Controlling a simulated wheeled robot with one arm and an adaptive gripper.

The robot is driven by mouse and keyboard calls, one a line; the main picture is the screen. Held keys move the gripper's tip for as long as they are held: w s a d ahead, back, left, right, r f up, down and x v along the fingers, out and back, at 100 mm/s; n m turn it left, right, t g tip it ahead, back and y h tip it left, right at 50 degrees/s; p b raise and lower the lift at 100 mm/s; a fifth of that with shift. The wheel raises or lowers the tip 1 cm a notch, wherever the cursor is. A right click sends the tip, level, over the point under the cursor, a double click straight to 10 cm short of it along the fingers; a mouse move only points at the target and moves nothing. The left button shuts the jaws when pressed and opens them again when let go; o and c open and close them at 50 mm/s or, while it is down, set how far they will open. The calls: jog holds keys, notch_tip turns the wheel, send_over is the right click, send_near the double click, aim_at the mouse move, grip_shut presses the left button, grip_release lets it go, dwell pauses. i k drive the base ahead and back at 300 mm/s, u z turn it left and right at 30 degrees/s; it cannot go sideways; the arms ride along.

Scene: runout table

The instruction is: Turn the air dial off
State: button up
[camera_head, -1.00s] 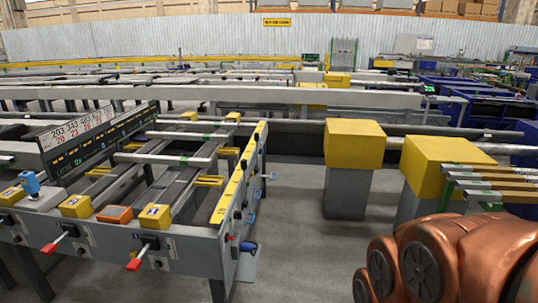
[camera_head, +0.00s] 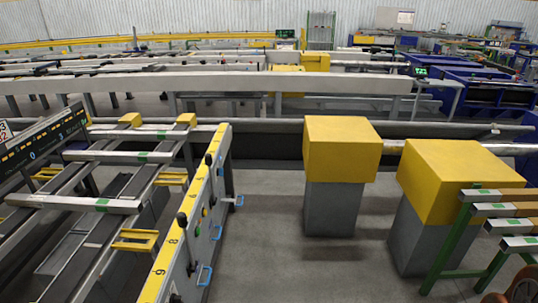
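I cannot pick out the air dial for certain. The near runout table's side rail (camera_head: 192,200) has a yellow numbered top strip. Its outer face carries black-knobbed levers, one of them a front lever (camera_head: 182,219), and small round controls too small to tell apart. Blue loop handles stick out below, such as the front blue handle (camera_head: 205,276). The table's front end with its controls is outside the view. My gripper is not in view.
A yellow-topped grey block (camera_head: 343,150) and a larger yellow-topped block (camera_head: 460,180) stand to the right. A green-legged rack (camera_head: 462,240) is at the lower right. Grey floor (camera_head: 270,250) lies clear between the side rail and the blocks.

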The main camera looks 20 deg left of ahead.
aim_at(220, 173)
jog(key=u, duration=0.15)
jog(key=i, duration=1.4)
jog(key=u, duration=1.5)
jog(key=i, duration=0.85)
jog(key=u, duration=0.9)
